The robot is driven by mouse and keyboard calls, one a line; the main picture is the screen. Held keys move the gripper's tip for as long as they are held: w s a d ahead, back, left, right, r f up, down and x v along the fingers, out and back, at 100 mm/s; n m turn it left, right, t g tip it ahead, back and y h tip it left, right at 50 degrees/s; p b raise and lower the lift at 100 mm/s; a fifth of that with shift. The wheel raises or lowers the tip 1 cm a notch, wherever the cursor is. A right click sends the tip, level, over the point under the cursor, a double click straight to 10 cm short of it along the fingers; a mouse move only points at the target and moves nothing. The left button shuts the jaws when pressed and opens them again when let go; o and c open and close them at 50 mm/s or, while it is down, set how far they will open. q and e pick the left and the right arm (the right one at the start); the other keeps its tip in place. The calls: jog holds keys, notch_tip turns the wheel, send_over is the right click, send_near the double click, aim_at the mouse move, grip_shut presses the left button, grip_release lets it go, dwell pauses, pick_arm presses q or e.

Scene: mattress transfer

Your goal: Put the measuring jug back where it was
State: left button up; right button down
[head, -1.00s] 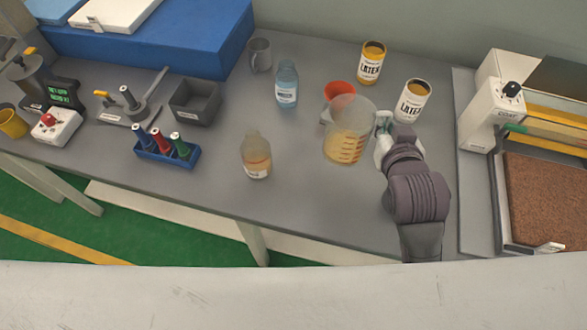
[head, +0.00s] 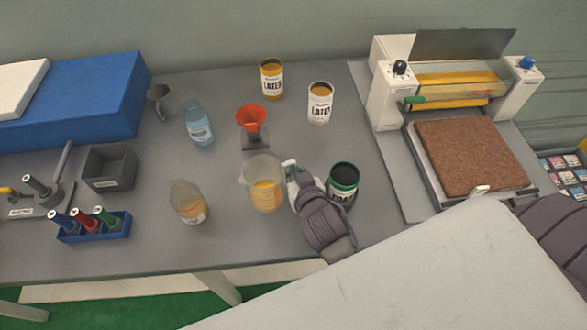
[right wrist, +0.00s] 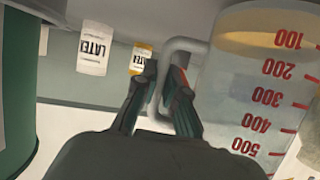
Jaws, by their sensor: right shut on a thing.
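The measuring jug (head: 264,187) is clear with red-orange marks and holds some yellow-orange liquid. It looks upright in the head view, in front of the red funnel. My right gripper (head: 291,171) is at the jug's right side, shut on its handle. In the right wrist view the gripper's dark fingers (right wrist: 166,78) close around the grey handle, and the jug (right wrist: 262,95) fills the right side, upside down in the picture. I cannot tell whether its base touches the table. My left gripper is not in view.
A roller machine (head: 455,90) occupies the right.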

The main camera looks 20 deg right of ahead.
jog(key=shift+f, duration=0.15)
jog(key=c, duration=1.2)
grip_release()
jog(key=shift+c, duration=0.2)
jog(key=b+v, duration=0.2)
jog(key=v, duration=1)
